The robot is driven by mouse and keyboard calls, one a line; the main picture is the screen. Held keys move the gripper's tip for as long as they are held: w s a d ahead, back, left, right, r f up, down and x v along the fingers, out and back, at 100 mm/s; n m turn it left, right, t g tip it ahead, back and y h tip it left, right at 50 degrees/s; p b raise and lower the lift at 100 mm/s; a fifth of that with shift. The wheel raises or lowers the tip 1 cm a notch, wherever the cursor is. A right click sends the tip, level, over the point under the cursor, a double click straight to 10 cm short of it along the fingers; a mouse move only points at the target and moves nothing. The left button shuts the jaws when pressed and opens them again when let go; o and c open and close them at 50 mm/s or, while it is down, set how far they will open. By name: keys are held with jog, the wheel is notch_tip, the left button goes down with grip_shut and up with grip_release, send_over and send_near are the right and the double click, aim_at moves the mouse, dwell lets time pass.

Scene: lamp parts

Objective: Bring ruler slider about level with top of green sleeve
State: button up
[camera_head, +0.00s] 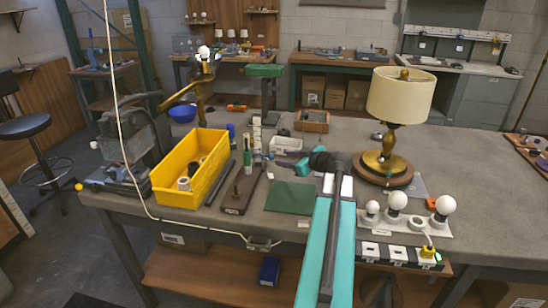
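A narrow white upright ruler (257,128) with dark marks stands near the middle of the bench. Its slider is too small to make out clearly. A slim upright piece with a green sleeve (248,158) stands just left of and in front of the ruler. My teal arm reaches in from the bottom, and its dark wrist is bent to the left. My gripper (275,160) is at the wrist's left end, close to the right of the ruler's lower part. I cannot tell whether it touches the ruler or slider, or how its fingers stand.
A yellow bin (192,167) stands at left. A dark block (241,192) and a green mat (289,197) lie in front. A brass lamp (391,125) and a strip with several white bulbs (405,221) are at right. A white cord (128,150) hangs at left.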

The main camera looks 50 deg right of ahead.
aim_at(273, 157)
jog(key=p+x, duration=0.1)
jog(key=x, duration=0.6)
jog(key=shift+w+f, duration=0.1)
grip_shut()
